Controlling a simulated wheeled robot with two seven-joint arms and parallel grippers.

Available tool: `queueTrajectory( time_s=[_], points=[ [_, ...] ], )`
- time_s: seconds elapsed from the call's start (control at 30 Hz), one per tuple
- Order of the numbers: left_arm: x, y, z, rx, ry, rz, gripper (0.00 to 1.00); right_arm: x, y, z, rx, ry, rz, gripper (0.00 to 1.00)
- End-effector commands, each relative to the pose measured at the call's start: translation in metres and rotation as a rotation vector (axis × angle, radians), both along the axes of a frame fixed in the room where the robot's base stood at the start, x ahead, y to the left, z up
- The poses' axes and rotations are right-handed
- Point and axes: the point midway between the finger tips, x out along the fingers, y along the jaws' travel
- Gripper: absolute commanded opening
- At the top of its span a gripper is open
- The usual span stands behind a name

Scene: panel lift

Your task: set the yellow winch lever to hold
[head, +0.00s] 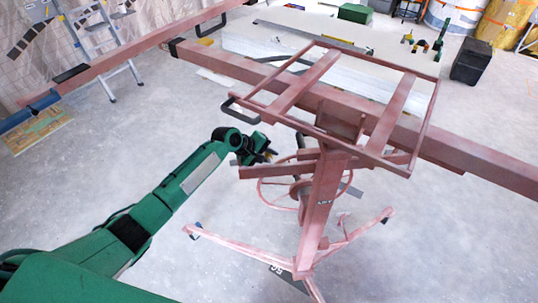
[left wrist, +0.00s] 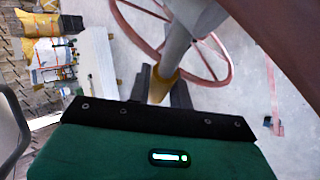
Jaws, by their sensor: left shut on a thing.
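The yellow winch lever (left wrist: 161,88) shows in the left wrist view, between the two dark fingers of my left gripper (left wrist: 161,80). The fingers are shut on its yellow end, and a grey cylinder (left wrist: 190,30) runs up and right just beyond it. In the head view my left gripper (head: 266,155) is at the left side of the lift's mast, by the red winch wheel (head: 285,203). The lever is mostly hidden by the gripper there, and I cannot tell its setting. My right gripper is not in view.
The red panel lift has a mast (head: 318,210), a tilted top frame (head: 430,110) and spread floor legs (head: 350,240). Long red beams cross above the wheel. A ladder (head: 105,45) stands at the back left, a black bin (head: 471,60) at the back right.

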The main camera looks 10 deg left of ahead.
Motion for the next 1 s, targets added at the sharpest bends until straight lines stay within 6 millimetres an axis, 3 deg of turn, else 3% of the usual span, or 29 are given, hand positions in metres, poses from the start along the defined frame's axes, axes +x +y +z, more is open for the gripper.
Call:
queueTrajectory(
  time_s=[0.07, 0.1, 0.2, 0.63, 1.0],
  points=[
    [-0.001, 0.0, -0.002, -0.001, 0.006, 0.0, 0.0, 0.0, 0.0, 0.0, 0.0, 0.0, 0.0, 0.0],
    [-0.001, 0.0, -0.002, -0.001, 0.006, 0.0, 0.23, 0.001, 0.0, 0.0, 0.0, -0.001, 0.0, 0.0],
    [-0.001, 0.0, -0.002, 0.0, 0.006, 0.001, 0.42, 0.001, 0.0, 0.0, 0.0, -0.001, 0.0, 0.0],
    [-0.004, 0.005, 0.003, -0.001, 0.002, 0.002, 0.42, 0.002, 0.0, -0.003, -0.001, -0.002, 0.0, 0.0],
    [-0.034, 0.043, 0.048, 0.001, 0.0, 0.001, 0.42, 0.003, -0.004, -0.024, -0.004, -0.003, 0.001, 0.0]
  ],
)
